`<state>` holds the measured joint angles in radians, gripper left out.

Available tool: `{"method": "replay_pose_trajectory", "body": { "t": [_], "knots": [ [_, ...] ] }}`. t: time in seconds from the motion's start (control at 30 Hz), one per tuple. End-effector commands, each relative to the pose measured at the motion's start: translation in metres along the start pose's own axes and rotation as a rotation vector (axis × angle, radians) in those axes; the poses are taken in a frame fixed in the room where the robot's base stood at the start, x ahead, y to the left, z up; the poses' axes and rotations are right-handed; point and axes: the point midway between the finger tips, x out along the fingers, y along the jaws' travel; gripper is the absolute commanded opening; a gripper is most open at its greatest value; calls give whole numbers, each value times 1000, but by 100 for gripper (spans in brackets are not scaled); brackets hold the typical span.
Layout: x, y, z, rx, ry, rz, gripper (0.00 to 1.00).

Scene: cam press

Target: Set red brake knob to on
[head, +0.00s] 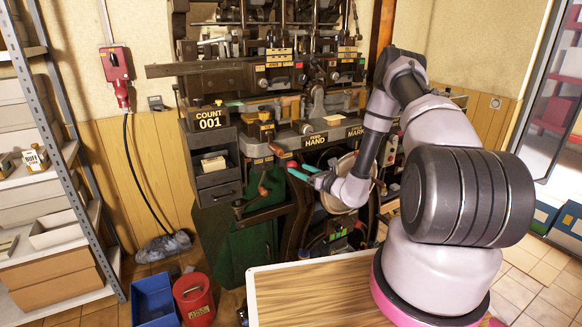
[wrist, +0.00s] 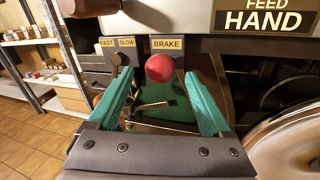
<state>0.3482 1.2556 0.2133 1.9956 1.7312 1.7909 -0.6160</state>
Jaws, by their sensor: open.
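The red brake knob (wrist: 160,68) is a round ball just under the BRAKE label (wrist: 167,44) in the wrist view. My gripper (wrist: 159,77) is open, with one teal finger on each side of the knob and a visible gap to each finger. How far the knob is from the fingertips in depth I cannot tell. In the head view my gripper (head: 292,168) is at the front of the press, and a small bit of red shows at its fingertips. The knob's set position is not readable.
A FAST/SLOW label (wrist: 117,42) with a dark lever is left of the knob. A reddish-brown handle (wrist: 88,7) hangs above left. The FEED HAND plate (wrist: 262,16) and a round wheel (wrist: 292,140) are to the right. A wooden table (head: 310,290) stands in front.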

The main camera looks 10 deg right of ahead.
Motion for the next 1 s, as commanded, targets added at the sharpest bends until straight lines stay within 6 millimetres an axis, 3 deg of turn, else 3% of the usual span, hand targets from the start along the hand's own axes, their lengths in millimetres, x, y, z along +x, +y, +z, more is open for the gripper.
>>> {"method": "replay_pose_trajectory", "body": {
  "t": [0.1,0.3,0.67,0.7,0.9,1.0],
  "knots": [
    [23,1,0,-3,-1,2,83],
    [47,0,0,-2,1,2,83],
    [54,0,0,-1,1,1,83],
    [54,0,0,-1,1,1,79],
    [54,0,0,-1,1,1,3],
    [54,0,0,-1,1,1,0]
  ]
}}
